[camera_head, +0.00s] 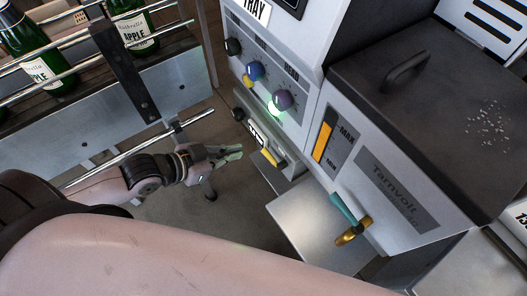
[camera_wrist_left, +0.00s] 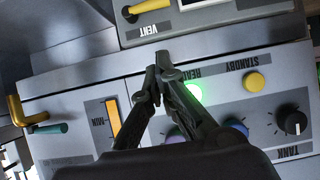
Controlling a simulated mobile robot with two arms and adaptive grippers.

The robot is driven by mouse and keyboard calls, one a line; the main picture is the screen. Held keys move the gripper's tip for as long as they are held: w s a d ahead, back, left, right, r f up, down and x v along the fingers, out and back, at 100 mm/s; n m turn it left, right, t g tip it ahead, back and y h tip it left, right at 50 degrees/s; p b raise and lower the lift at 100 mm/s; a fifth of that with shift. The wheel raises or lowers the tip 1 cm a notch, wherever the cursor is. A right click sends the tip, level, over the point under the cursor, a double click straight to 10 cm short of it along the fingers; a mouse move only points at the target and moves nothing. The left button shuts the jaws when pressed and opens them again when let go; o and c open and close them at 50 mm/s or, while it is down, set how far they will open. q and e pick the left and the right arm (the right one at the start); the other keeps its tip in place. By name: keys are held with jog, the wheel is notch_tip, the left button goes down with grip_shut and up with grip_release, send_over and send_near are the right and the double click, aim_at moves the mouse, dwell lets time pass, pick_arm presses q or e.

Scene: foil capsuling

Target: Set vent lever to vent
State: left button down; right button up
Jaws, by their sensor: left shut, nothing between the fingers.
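The vent lever (camera_head: 268,157) is a yellow handle on the low front panel of the grey machine, below the knob panel. My right gripper is not in view.
Above the lever, the knob panel has a lit green lamp (camera_head: 274,109) and several knobs. A metal tray (camera_head: 310,225) sits below. A valve with a teal-and-brass handle (camera_head: 345,212) projects at right. Green bottles (camera_head: 130,25) stand behind rails at upper left.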

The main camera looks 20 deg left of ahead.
pick_arm(q)
send_over(273, 158)
jog(key=s+a, duration=0.2)
jog(key=a, duration=0.2)
notch_tip(273, 158, down, 5)
jog(key=f, duration=0.1)
jog(key=d+f, duration=0.1)
jog(key=w+f, duration=0.1)
jog(key=f, duration=0.1)
jog(key=shift+d+b, duration=0.2)
jog(key=shift+b, duration=0.15)
jog(key=shift+d, duration=0.1)
